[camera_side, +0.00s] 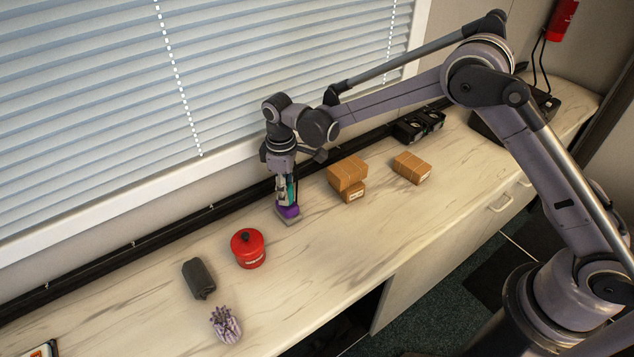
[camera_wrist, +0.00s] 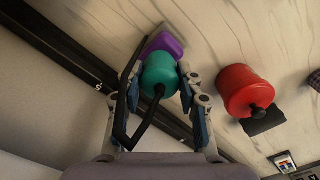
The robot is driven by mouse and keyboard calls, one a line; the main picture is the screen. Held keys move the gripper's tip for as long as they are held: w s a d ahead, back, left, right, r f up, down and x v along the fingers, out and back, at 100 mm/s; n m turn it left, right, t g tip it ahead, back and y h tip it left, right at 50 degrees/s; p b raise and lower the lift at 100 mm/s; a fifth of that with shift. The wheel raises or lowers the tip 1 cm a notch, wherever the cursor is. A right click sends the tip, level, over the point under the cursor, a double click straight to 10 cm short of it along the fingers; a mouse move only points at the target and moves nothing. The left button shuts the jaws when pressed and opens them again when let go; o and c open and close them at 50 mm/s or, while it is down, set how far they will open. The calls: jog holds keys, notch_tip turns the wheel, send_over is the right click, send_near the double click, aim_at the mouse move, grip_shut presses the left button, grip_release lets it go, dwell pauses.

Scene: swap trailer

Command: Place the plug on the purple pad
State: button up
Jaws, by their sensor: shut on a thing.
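The plug is teal with a dark end. In the wrist view the plug (camera_wrist: 160,73) sits between the two fingers of my gripper (camera_wrist: 158,82), which is shut on it. In the side view only a thin strip of the plug (camera_side: 292,187) shows between the fingers of my gripper (camera_side: 287,192). The purple pad (camera_side: 289,211) is directly below the plug, close to the window side of the counter. It also shows just beyond the plug in the wrist view (camera_wrist: 165,43). I cannot tell whether plug and pad touch.
A red lidded pot (camera_side: 248,250), a dark grey roll (camera_side: 198,279) and a purple-striped item (camera_side: 225,325) stand to the left. Cardboard boxes (camera_side: 347,173) and another box (camera_side: 412,168) lie to the right. A black rail (camera_side: 120,252) runs along the window wall.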

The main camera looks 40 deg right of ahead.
jog(key=shift+f, duration=0.1)
jog(key=o, duration=1.2)
jog(key=shift+c, duration=0.2)
notch_tip(320, 180, up, 12)
jog(key=s+d+r+m+t, duration=0.2)
jog(key=s+d+r, duration=0.2)
jog(key=d+r, duration=0.25)
jog(key=s+d+m+t, duration=0.2)
jog(key=s+d, duration=0.4)
jog(key=s, duration=0.4)
jog(key=s+d+m+t, duration=0.3)
jog(key=s+d+m, duration=0.2)
jog(key=s, duration=0.5)
jog(key=shift+s+d+r, duration=0.35)
jog(key=shift+d+r, duration=0.1)
jog(key=shift+d, duration=0.05)
